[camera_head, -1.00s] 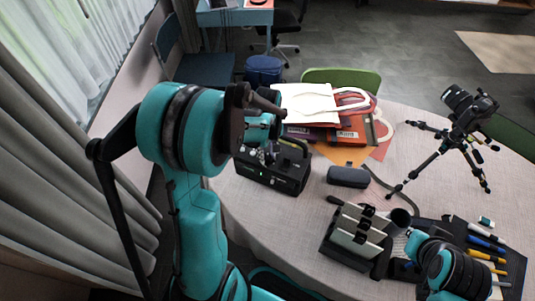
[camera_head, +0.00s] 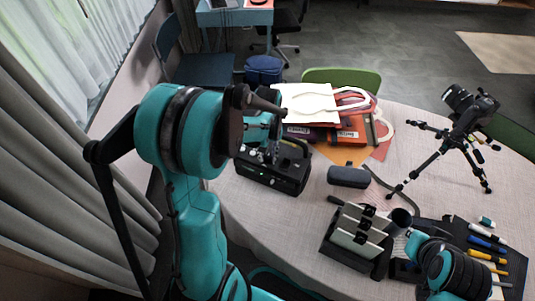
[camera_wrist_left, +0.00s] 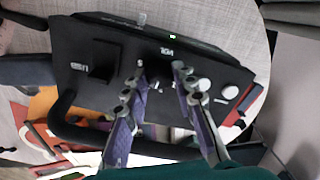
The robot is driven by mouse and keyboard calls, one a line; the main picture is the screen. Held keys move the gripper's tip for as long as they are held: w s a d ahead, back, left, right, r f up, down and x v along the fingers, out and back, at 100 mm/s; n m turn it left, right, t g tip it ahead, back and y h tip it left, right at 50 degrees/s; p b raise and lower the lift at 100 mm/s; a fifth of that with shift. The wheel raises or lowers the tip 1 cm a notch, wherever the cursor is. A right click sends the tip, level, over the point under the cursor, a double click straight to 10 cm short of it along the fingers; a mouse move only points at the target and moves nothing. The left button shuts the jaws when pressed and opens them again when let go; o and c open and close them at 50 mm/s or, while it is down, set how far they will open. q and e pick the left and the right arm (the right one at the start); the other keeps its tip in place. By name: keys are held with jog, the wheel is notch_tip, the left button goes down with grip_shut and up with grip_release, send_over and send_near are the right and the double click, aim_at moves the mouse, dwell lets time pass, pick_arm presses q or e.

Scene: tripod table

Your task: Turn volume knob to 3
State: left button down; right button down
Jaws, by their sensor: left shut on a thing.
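The black radio-like device (camera_head: 272,178) stands on the left part of the table, with a small green light on its front. In the left wrist view its top panel (camera_wrist_left: 75,45) shows a lit number, a square black block and a white round knob (camera_wrist_left: 230,91). My left gripper (camera_wrist_left: 160,78) is over the panel, its fingers closed around a small dark knob that they mostly hide. I cannot read the knob's setting. In the head view the left gripper (camera_head: 270,150) reaches down onto the device. The right arm shows at the lower right, but its gripper fingers are not visible.
A dark case (camera_head: 348,177) lies right of the device. White and red bags (camera_head: 310,103) lie behind it. A camera tripod (camera_head: 440,155), a clipped file holder (camera_head: 355,238) and several pens (camera_head: 485,242) occupy the right side. The table's front left is clear.

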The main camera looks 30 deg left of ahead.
aim_at(268, 156)
pick_arm(q)
jog(key=shift+m, duration=1.1)
jog(key=c, duration=1.2)
grip_release()
notch_tip(268, 156, up, 12)
